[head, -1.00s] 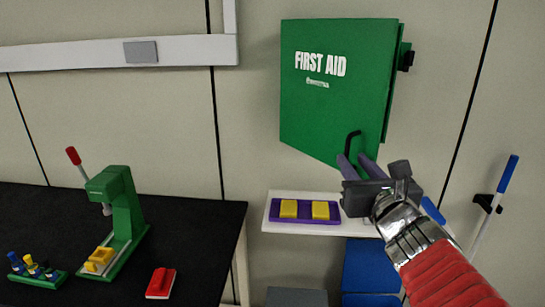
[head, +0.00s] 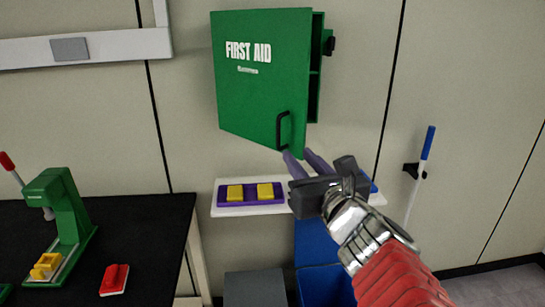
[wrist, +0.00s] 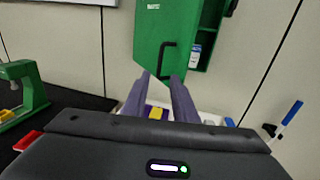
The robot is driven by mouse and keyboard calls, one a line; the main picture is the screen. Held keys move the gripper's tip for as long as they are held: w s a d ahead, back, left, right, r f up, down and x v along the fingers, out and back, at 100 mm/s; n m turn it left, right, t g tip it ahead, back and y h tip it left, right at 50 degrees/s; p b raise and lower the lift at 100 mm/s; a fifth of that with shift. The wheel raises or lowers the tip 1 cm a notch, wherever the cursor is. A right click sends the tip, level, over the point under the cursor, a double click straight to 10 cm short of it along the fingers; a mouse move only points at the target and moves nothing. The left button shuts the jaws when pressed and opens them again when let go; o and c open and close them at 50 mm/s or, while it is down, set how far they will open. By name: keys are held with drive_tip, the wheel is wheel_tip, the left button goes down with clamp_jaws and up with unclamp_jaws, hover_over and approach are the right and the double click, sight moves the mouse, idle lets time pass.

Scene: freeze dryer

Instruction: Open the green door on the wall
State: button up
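The green door (head: 258,90) marked FIRST AID is on a green cabinet on the wall and stands partly open, its right edge out from the cabinet body (head: 317,80). Its black handle (head: 284,130) is near the lower right corner and also shows in the wrist view (wrist: 163,58). My gripper (head: 306,156) is just below and right of the handle. In the wrist view its two purple-grey fingers (wrist: 160,80) are apart with nothing between them, and they point toward the door's lower edge. Shelves and a small item (wrist: 195,54) show inside the cabinet.
A white shelf (head: 230,211) with a purple tray of yellow blocks sits below the cabinet. A black table (head: 150,240) with a green press (head: 62,205) is at the left. Blue bins (head: 312,280) stand under the shelf. A blue-handled tool (head: 428,142) hangs at the right.

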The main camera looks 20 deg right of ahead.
drive_tip(key=c, duration=0.3)
drive_tip(key=shift+a+n+y, duration=0.35)
drive_tip(key=shift+n+y, duration=0.05)
drive_tip(key=shift+n, duration=0.5)
drive_tip(key=shift+c, duration=0.8)
drive_tip(key=a+f+n+y, duration=0.1)
drive_tip(key=n, duration=0.2)
drive_tip(key=a+f+n+g+y, duration=0.1)
drive_tip(key=a+f+n, duration=0.1)
drive_tip(key=n, duration=0.1)
drive_tip(key=a+f+n+y, duration=0.1)
drive_tip(key=a+n, duration=0.1)
drive_tip(key=n, duration=0.1)
drive_tip(key=shift+s+a+f+g, duration=0.1)
drive_tip(key=shift+a+f+g, duration=0.05)
drive_tip(key=shift+g, duration=0.25)
clamp_jaws()
drive_tip(key=s+a+f+n+g, duration=0.3)
drive_tip(key=s+f+n+g, duration=0.2)
drive_tip(key=n, duration=0.8)
drive_tip(key=s+a+f+n+g+h, duration=0.1)
drive_tip(key=s+a+f+n+g, duration=0.3)
drive_tip(key=s+f+n, duration=0.3)
wheel_tip(320, 180, down, 3)
drive_tip(key=n+g, duration=0.1)
drive_tip(key=n, duration=0.5)
drive_tip(key=shift+s+a+n, duration=0.2)
drive_tip(key=shift+a+n, duration=0.1)
drive_tip(key=shift+g, duration=0.3)
